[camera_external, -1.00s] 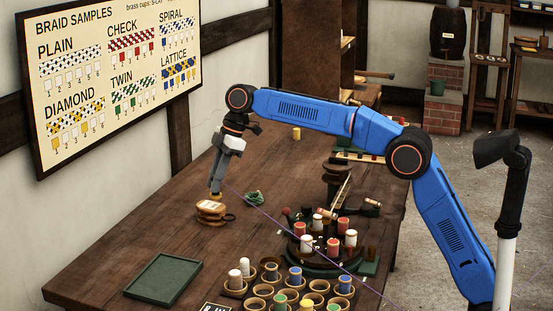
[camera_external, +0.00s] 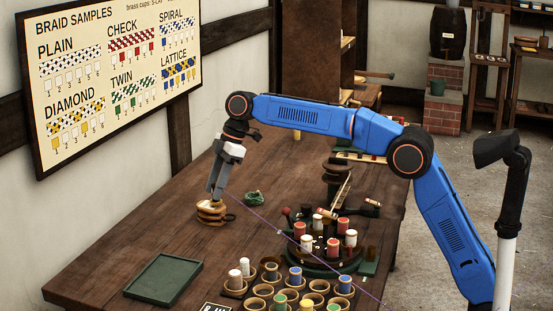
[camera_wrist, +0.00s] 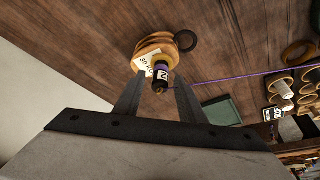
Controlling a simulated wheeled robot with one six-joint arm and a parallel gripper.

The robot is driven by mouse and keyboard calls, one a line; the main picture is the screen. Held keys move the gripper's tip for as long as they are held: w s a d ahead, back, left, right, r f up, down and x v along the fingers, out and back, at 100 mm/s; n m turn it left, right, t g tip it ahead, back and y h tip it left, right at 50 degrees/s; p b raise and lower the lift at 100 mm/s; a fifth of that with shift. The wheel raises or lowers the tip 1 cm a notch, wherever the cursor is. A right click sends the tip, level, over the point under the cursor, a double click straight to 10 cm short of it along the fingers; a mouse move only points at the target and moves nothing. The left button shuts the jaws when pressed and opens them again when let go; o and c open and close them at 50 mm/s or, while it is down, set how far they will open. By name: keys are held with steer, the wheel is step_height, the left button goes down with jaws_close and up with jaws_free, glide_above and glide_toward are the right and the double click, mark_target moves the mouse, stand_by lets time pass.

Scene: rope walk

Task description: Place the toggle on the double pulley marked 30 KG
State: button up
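The double pulley (camera_external: 210,216), tan wood with a pale label, lies on the bench below my gripper. In the wrist view the pulley (camera_wrist: 143,52) shows its "30 KG" label and a dark ring at its side. The toggle (camera_wrist: 161,73), dark with a small white label and a yellowish part, is against the pulley's upper face between my fingertips. My gripper (camera_wrist: 160,84) is open, with a visible gap beside the toggle. In the external view my gripper (camera_external: 214,196) is just above the pulley and hides the toggle.
A purple thread (camera_external: 262,219) runs from the pulley area to the lower right. A green tray (camera_external: 164,279), a green coil (camera_external: 254,198), a round stand with bobbins (camera_external: 325,262) and several cups of bobbins (camera_external: 295,276) are on the bench. The bench left of the pulley is clear.

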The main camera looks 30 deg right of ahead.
steer(key=v, duration=1.2)
steer(key=shift+r, duration=0.1)
steer(key=s+d+r+m+t, duration=0.2)
steer(key=d+m, duration=0.3)
steer(key=d, duration=1.5)
steer(key=s+d+f+m, duration=0.1)
steer(key=s+d, duration=0.1)
steer(key=d, duration=0.3)
steer(key=s+d+f+m+h, duration=0.1)
steer(key=s+d, duration=0.2)
steer(key=d, duration=0.3)
steer(key=s+d+f+m+t, duration=0.1)
steer(key=s+d+f+m, duration=0.1)
steer(key=d, duration=0.3)
steer(key=shift+s+d+h, duration=0.2)
steer(key=shift+s+h, duration=0.1)
steer(key=shift+s, duration=0.15)
steer(key=s+d+f+m+t+h, duration=0.1)
steer(key=s+d+f+m, duration=0.3)
steer(key=s+d+f, duration=0.7)
steer(key=s+d+f+m+h, duration=0.2)
steer(key=s+d+f+m, duration=0.3)
steer(key=s+d+f, duration=0.6)
steer(key=s+f, duration=0.3)
steer(key=s, duration=0.2)
steer(key=shift+s+t, duration=0.15)
steer(key=shift+t, duration=0.25)
